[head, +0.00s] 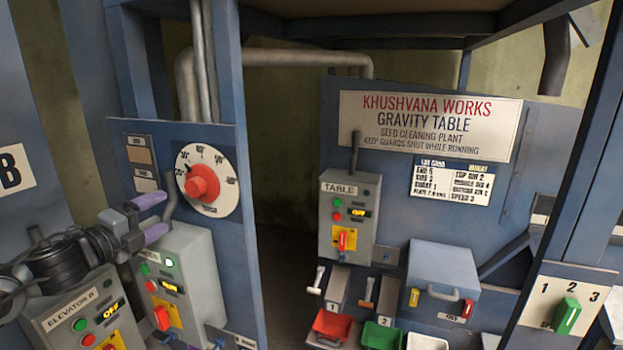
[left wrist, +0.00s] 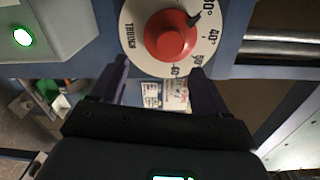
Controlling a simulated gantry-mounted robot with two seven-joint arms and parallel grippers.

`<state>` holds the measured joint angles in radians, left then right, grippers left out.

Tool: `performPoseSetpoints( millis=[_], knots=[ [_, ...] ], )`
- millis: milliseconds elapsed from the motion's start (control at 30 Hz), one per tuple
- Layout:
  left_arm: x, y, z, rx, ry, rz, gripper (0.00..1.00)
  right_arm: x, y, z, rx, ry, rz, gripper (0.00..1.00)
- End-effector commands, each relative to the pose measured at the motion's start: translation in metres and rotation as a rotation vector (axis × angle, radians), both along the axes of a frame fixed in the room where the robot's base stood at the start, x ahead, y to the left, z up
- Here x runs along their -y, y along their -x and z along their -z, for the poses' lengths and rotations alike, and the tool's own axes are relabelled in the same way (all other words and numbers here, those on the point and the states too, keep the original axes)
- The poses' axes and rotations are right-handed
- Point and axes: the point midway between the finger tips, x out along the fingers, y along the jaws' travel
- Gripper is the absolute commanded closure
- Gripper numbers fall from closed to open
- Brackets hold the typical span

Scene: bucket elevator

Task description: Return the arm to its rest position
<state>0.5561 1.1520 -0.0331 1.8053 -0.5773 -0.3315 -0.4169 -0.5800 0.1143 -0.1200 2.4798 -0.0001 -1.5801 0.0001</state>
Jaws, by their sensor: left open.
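My left gripper (head: 151,216) comes in from the left in the head view, in front of the blue post panel. Its two purple-grey fingers are apart with nothing between them. The round white dial with a red knob (head: 202,181) is just above and right of the fingertips, apart from them in the picture. In the left wrist view the red knob (left wrist: 171,42) sits at the top, and the open left fingers (left wrist: 159,80) point toward the dial's lower edge. My right gripper is in neither view.
A grey control box (head: 190,280) with a lit green lamp stands just below the gripper. The Elevator B box (head: 85,315) is under my left arm. The TABLE box (head: 349,215), colored bins and a 1-2-3 selector (head: 566,315) lie to the right. A dark gap separates the panels.

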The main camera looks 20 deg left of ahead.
Motion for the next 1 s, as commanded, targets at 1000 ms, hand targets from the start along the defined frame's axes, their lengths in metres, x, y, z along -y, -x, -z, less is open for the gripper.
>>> performPoseSetpoints(
  millis=[1000],
  knots=[
    [0.271,0.293,0.347,-0.922,1.164,-0.614,0.25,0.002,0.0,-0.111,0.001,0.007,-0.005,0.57]
  ],
)
